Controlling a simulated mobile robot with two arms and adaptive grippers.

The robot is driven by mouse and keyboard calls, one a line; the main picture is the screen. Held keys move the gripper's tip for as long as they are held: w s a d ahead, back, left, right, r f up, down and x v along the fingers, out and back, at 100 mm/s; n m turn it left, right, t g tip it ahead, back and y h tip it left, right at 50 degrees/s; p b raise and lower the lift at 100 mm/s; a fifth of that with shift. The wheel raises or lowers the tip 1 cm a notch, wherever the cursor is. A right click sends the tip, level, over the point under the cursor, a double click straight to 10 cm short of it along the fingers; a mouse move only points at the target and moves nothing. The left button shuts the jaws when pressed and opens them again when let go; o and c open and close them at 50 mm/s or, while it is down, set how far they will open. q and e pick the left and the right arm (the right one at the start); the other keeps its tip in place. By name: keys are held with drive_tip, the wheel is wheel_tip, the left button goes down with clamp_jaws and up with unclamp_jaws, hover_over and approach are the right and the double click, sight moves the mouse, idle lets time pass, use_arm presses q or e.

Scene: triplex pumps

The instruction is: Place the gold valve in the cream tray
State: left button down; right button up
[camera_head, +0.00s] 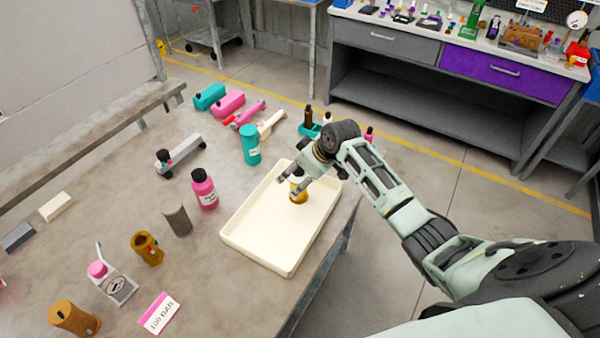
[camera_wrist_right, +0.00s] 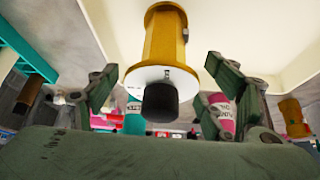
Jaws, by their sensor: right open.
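The gold valve (camera_head: 299,193) is over the floor of the cream tray (camera_head: 250,238), toward its far right part, and appears to stand upright there. My right gripper (camera_head: 291,186) reaches in from the right above the tray, with its fingers open around the valve and partly hiding it. In the right wrist view, the gold valve (camera_wrist_right: 165,45), with a white face and a dark knob, sits between the spread fingers of the right gripper (camera_wrist_right: 163,85). Gaps show on both sides of it. The tray's pale surface (camera_wrist_right: 235,25) lies behind it. My left gripper is not in view.
A pink bottle (camera_head: 204,190) and a teal cylinder (camera_head: 250,145) stand close to the tray's left side. A teal holder with small bottles (camera_head: 311,130) is beyond it. Brown parts and a 100 BAR card (camera_head: 159,313) lie nearer. The tray's near part is empty.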

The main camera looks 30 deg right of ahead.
drive_tip(key=shift+r, duration=0.25)
drive_tip(key=b+v, duration=0.1)
drive_tip(key=v, duration=1.1)
drive_tip(key=shift+f, duration=0.15)
